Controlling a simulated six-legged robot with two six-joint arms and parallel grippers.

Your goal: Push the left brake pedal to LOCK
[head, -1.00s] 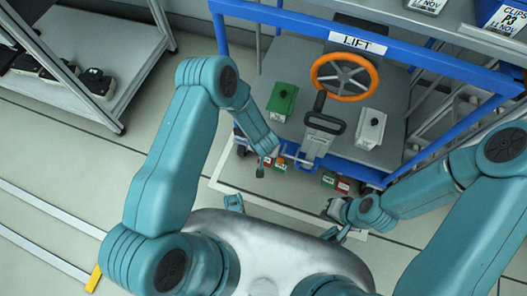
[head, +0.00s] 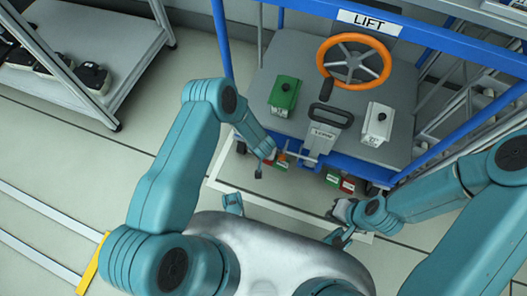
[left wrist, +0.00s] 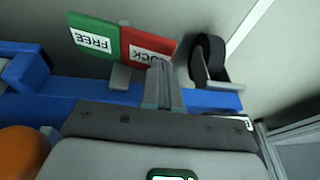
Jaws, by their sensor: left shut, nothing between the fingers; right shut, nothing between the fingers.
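The left brake pedal shows in the left wrist view as a bar with a green FREE half (left wrist: 93,38) and a red LOCK half (left wrist: 146,46). Its lettering is upside down there. In the head view the pedal (head: 281,166) is small and partly hidden by my left gripper (head: 270,161). That gripper is shut and empty; in the left wrist view its fingertips (left wrist: 158,68) lie at the edge of the LOCK half. I cannot tell whether they touch. My right gripper (head: 336,211) is shut and empty, low and apart from the cart.
The blue LIFT cart (head: 375,172) carries an orange wheel (head: 325,64), a green box (head: 284,95) and a white box (head: 377,125). A second pedal (head: 340,182) sits to the right. A caster (left wrist: 207,60) is beside the left pedal. Open floor lies left of the cart.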

